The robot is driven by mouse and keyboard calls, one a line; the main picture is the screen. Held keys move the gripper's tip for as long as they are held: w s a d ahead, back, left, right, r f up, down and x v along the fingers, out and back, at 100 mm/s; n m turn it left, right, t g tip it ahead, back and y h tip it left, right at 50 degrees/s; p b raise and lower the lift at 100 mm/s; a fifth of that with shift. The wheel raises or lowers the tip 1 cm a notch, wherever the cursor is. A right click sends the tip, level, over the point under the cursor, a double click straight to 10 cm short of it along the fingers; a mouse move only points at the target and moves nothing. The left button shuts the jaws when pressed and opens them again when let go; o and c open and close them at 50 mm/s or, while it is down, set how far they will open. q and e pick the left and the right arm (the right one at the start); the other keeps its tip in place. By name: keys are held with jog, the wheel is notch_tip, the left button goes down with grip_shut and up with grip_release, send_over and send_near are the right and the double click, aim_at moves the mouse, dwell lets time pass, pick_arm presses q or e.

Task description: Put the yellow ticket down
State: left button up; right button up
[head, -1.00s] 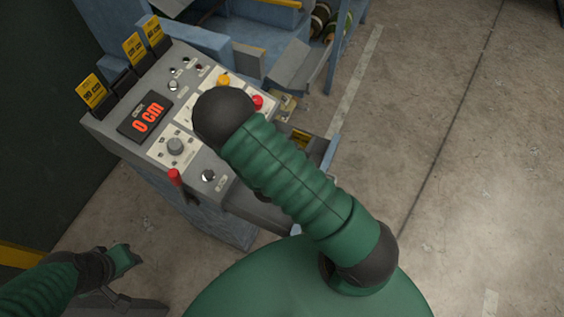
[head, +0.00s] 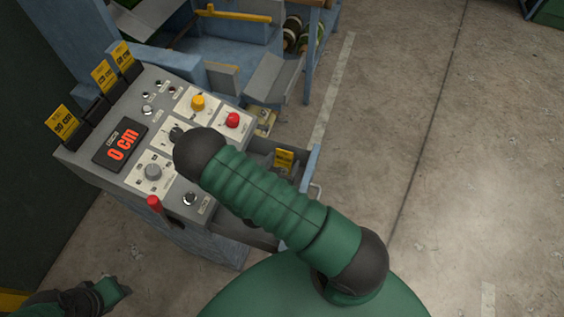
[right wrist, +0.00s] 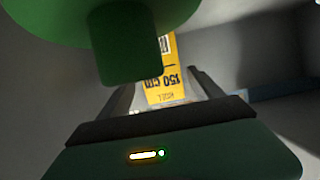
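The yellow ticket (head: 284,158) shows inside the open grey drawer at the front of the console in the head view. In the right wrist view the yellow ticket (right wrist: 163,85), printed "150 cm", lies between the fingertips of my right gripper (right wrist: 163,82). The fingers stand apart, with a gap beside the ticket on the right; a green part covers the left tip area. In the head view my right arm hides the right gripper. My left gripper (head: 118,287) is at the bottom left, dark and small, away from the console.
The console (head: 133,185) has a display (head: 120,146) reading "0 cm", a red lever (head: 154,204), knobs and buttons. Several yellow tickets (head: 104,76) stand in slots along its back edge. Blue machinery stands behind. Concrete floor (head: 450,170) is clear at the right.

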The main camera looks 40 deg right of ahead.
jog(key=shift+a+r, duration=0.35)
jog(key=shift+a, duration=0.1)
jog(key=v, duration=0.7)
jog(key=shift+s, duration=0.15)
